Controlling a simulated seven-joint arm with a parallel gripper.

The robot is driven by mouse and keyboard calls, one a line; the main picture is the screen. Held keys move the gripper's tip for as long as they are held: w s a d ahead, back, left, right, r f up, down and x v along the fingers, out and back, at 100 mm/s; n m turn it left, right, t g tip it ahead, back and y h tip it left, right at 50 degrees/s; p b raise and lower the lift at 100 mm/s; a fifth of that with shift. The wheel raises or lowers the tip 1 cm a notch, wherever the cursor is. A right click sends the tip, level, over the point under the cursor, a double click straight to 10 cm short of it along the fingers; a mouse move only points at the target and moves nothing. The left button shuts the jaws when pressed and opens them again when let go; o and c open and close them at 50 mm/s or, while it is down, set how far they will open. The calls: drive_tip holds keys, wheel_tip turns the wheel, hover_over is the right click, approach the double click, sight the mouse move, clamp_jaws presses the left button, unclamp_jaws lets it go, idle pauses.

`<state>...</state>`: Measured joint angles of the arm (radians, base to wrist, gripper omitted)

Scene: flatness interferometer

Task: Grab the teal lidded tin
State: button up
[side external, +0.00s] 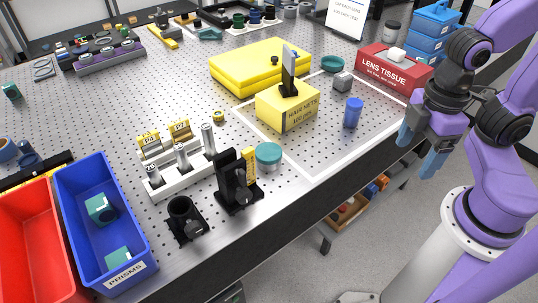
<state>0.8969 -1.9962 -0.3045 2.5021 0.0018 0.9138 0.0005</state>
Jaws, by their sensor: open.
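The teal lidded tin (268,157) stands upright on the perforated metal table. It has a flat teal lid over a paler body. It is near the front edge, just right of a black optic mount (236,185) and outside the lower left of a white outlined area. My gripper (418,151) is at the right, beyond the table's front edge, with its blue fingers apart, pointing down and empty. It is well away from the tin. Nothing covers the tin's lid.
A yellow hair nets box (287,108) with a black-framed plate on top stands behind the tin. A blue cylinder (353,112) stands between the tin and my gripper. A white rack (183,168) and a blue prisms bin (103,218) are left. The outlined area's front is clear.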

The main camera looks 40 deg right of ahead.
drive_tip(key=n+t+h, duration=0.3)
drive_tip(key=n+t, duration=0.9)
drive_tip(key=n, duration=0.9)
approach(275, 160)
drive_tip(key=x, duration=0.5)
drive_tip(key=shift+w+d+f, duration=0.1)
drive_tip(key=shift+d+f, duration=0.1)
drive_tip(key=shift+f, duration=0.1)
drive_tip(key=shift+a+r+x, duration=0.1)
drive_tip(key=shift+r+x, duration=0.05)
drive_tip(key=shift+x, duration=1.45)
drive_tip(key=shift+a+r+x, duration=0.1)
drive_tip(key=shift+x, duration=1.45)
drive_tip(key=shift+w, duration=0.2)
drive_tip(key=shift+c, duration=0.4)
